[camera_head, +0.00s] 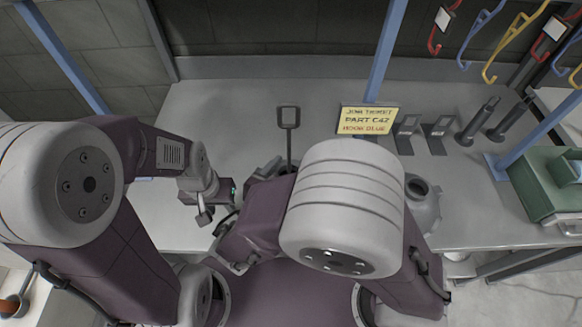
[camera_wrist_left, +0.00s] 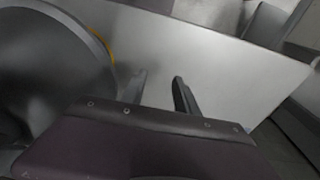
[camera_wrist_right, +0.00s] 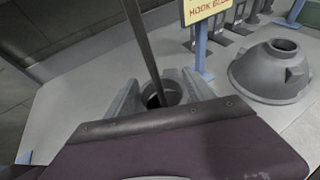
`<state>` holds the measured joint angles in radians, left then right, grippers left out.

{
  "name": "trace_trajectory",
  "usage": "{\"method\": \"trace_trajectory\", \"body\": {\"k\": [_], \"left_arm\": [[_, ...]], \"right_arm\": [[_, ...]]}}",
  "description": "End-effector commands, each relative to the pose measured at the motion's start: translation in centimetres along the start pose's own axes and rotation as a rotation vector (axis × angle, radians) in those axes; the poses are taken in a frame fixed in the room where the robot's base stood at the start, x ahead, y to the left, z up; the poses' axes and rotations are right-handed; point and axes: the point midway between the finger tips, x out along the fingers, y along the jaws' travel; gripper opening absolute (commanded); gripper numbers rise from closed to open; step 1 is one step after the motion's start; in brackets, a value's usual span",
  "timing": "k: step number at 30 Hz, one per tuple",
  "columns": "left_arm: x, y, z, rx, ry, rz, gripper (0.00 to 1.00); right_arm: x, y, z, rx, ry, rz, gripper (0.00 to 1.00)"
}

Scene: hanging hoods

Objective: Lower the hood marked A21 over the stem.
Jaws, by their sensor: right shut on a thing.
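In the right wrist view the rod (camera_wrist_right: 142,45) runs down into the round neck (camera_wrist_right: 172,88) of a grey hood. My right gripper (camera_wrist_right: 160,92) is shut on that neck, one finger on each side. The hood's body is mostly hidden by my arm, and no A21 mark is readable. My left gripper (camera_head: 205,212) is left of it, low over the table; its fingers (camera_wrist_left: 160,92) are apart and empty. A large dark round surface (camera_wrist_left: 45,85) lies close beside it.
Another grey hood (camera_wrist_right: 272,75) sits on the table, partly behind my arm in the head view (camera_head: 424,205). A yellow job sign (camera_head: 367,120), small stands (camera_head: 438,132) and dark cylinders (camera_head: 478,120) stand behind. Coloured hooks (camera_head: 515,45) hang at upper right; a green box (camera_head: 550,185) is below.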

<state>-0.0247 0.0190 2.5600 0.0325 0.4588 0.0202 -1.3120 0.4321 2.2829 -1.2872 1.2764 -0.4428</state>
Motion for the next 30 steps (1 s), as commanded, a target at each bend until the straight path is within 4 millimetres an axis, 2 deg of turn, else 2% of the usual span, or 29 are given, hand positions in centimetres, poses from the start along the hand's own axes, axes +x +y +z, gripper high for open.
{"method": "trace_trajectory", "body": {"k": [5,6,8,30], "left_arm": [[-0.02,0.00,0.00,0.000,0.000,0.000,0.36],[-0.02,0.00,0.00,0.000,0.000,0.000,0.36],[-0.02,0.00,0.00,0.000,0.000,0.000,0.36],[-0.01,0.00,0.00,0.000,0.000,0.000,0.36]], "right_arm": [[-0.01,0.01,0.05,0.000,-0.001,0.000,0.00],[-0.01,0.01,0.05,0.000,-0.001,0.000,0.74],[-0.01,0.01,0.05,0.000,-0.001,0.000,0.88],[-0.01,0.00,0.01,0.000,0.000,0.000,0.88]]}}
